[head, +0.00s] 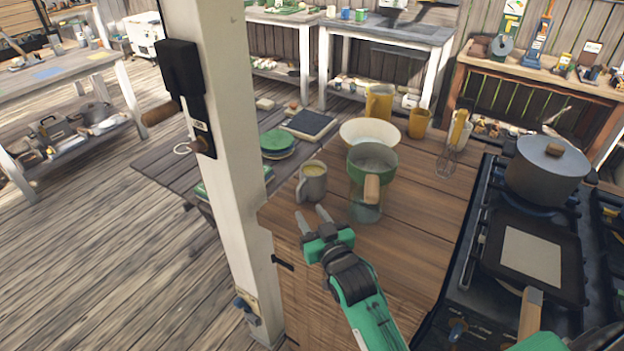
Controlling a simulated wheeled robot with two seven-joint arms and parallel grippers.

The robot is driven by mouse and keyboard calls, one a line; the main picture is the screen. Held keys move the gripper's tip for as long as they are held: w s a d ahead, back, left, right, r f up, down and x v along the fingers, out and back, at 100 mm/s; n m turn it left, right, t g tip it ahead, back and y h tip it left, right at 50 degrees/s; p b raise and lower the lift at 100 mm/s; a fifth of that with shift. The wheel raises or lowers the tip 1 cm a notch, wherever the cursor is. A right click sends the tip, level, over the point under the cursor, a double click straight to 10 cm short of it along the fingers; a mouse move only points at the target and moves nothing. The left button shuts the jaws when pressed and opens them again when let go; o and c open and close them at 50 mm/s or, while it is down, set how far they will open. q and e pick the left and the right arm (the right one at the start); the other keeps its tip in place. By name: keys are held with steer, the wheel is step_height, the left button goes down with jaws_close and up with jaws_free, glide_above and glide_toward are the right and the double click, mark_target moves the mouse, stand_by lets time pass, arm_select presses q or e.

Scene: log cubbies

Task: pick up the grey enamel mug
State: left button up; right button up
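The grey enamel mug (315,186) stands upright on the wooden counter (415,215) near its left edge, with its handle toward the lower left. Its inside looks pale yellow. A small gap seems to show between the fingertips and the mug.
A green saucepan (385,155) with a wooden handle stands right of the mug, a cream bowl (357,132) behind it. A white post (225,130) rises at the left. A stove with a lidded pot (545,175) is on the right. The counter's front middle is clear.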

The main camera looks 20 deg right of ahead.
mark_target(299, 195)
steer(key=shift+w+r, duration=0.1)
steer(key=shift+w, duration=0.75)
steer(key=w+p, duration=0.1)
steer(key=w, duration=0.3)
steer(key=shift+w+a+p, duration=0.1)
steer(key=shift+w+p, duration=0.05)
steer(key=shift+p, duration=0.2)
steer(key=shift+w, duration=0.3)
arm_select(q)
steer(key=shift+w+r, duration=1)
steer(key=shift+w, duration=0.05)
steer(key=shift+w, duration=0.15)
arm_select(e)
jaws_close()
